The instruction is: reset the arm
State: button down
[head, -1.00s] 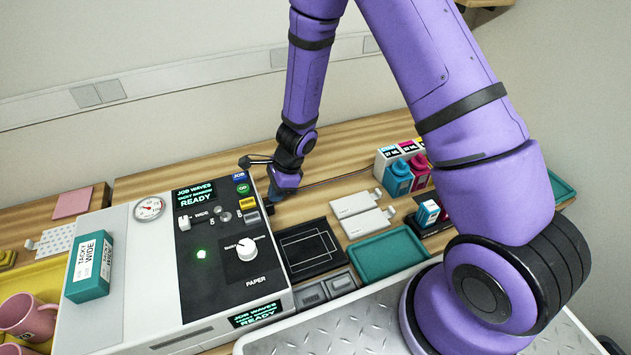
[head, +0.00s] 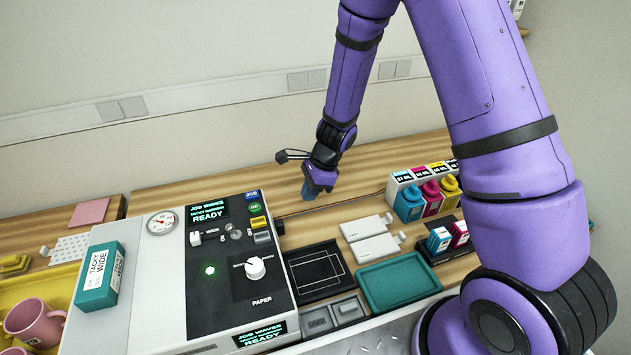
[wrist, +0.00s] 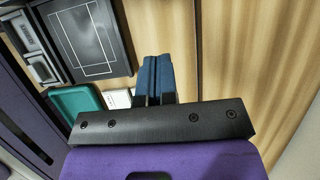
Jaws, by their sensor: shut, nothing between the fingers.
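My gripper (head: 318,190) hangs over the wooden bench, behind the black tray and to the right of the press. Its blue fingers are together with nothing between them; they also show closed in the wrist view (wrist: 155,78). The mug press (head: 180,270) is a white and black machine whose screens read "JOB WAVES" and "READY", with a green light lit on its panel. My gripper is apart from the press and touches nothing that I can see.
A black tray (head: 318,273), white boxes (head: 376,248), a teal tray (head: 400,283) and ink bottles (head: 431,198) stand right of the press. A teal box (head: 103,278) lies on the press. Pink mugs (head: 35,322) sit in a yellow tray at left. Bench behind the press is clear.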

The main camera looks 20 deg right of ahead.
jog(key=shift+v, duration=1.95)
jog(key=s+d+r+n+t, duration=0.15)
jog(key=s+r+n, duration=0.3)
jog(key=r, duration=0.65)
jog(key=s+d+r+n+t, duration=0.15)
jog(key=s+r+n, duration=0.3)
jog(key=r, duration=0.65)
jog(key=s+d+r+n+h, duration=0.1)
jog(key=s+d+r+n, duration=0.1)
jog(key=s+r+n, duration=0.1)
jog(key=s+d+r+n+t+h, duration=0.1)
jog(key=s+d+r+n+h, duration=0.1)
jog(key=s, duration=0.6)
jog(key=s+d+r+n+t+h, duration=0.1)
jog(key=s+d+r+n, duration=0.3)
jog(key=s+r, duration=0.2)
jog(key=shift+r, duration=0.3)
